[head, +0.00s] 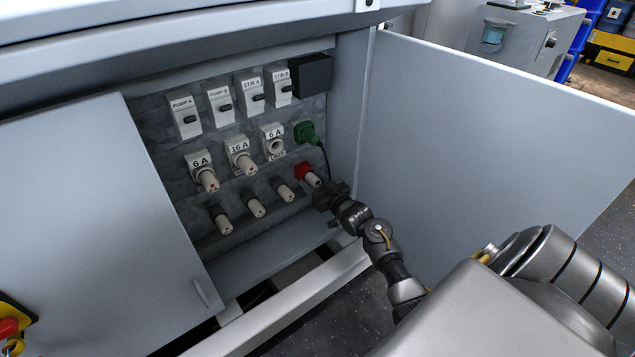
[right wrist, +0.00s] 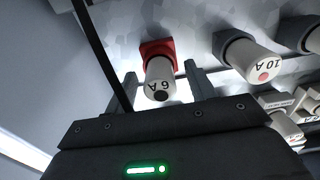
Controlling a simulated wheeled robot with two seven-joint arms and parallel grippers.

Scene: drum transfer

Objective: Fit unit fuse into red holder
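The red holder (head: 303,169) is at the right end of the lowest row in the cabinet. It also shows in the right wrist view (right wrist: 153,48). A white fuse marked 6 A (right wrist: 160,78) stands with its inner end at the red holder, in line with it; how deep it sits I cannot tell. My right gripper (right wrist: 160,70) has one finger on each side of this fuse, with a visible gap on both sides, so it is open. In the head view the right gripper (head: 324,192) is just below the fuse (head: 313,180). My left gripper is not in view.
Above, a 6 A holder (head: 273,146) with a small label shows an empty socket. Several other fuses (head: 256,207) fill the rows. The open cabinet door (head: 490,140) bounds the right side.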

